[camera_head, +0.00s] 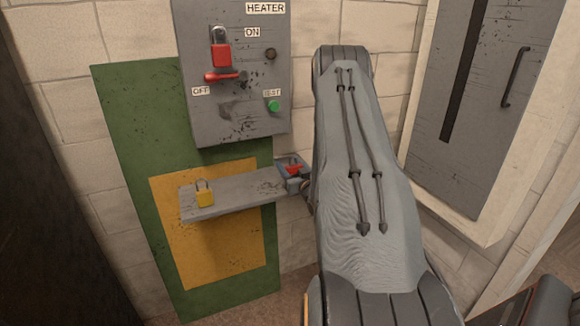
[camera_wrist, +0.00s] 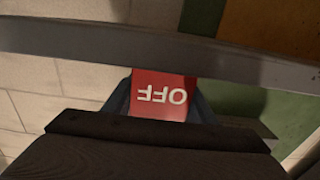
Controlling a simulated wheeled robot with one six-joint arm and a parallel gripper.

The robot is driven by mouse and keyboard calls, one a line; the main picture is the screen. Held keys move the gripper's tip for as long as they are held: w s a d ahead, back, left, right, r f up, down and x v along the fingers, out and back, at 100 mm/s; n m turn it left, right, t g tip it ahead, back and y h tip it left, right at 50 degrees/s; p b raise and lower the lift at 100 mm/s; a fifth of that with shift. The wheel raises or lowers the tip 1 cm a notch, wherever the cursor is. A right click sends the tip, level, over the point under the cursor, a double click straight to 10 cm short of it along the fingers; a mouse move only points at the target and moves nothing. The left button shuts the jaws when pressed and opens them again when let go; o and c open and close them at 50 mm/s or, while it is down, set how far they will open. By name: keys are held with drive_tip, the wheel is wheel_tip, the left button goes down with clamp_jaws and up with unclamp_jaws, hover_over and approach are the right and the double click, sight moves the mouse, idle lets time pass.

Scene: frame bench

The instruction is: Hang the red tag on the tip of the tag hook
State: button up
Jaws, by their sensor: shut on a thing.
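The red tag (camera_wrist: 158,96) with white letters OFF, upside down in the wrist view, sits between the fingers of my gripper (camera_wrist: 160,112). My gripper is shut on it. In the head view, a small red part of the tag (camera_head: 292,168) shows at my gripper (camera_head: 294,178), by the right end of the grey shelf (camera_head: 235,193). Most of the gripper is hidden there by my arm.
A grey heater panel (camera_head: 240,120) with a red switch handle (camera_head: 222,76) and green button (camera_head: 273,106) is above the shelf. A yellow padlock (camera_head: 205,198) stands on the shelf's left part. A grey bar (camera_wrist: 160,52) crosses the wrist view. A grey cabinet (camera_head: 475,130) is at right.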

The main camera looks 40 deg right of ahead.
drive_tip(key=o, duration=1.1)
drive_tip(key=shift+f, duration=0.15)
drive_tip(key=shift+c, duration=0.2)
drive_tip(key=v, duration=0.2)
drive_tip(key=b+v, duration=0.1)
drive_tip(key=v, duration=0.2)
drive_tip(key=b+v, duration=0.1)
drive_tip(key=v, duration=0.1)
drive_tip(key=shift+s+d, duration=0.15)
drive_tip(key=shift+s, duration=0.35)
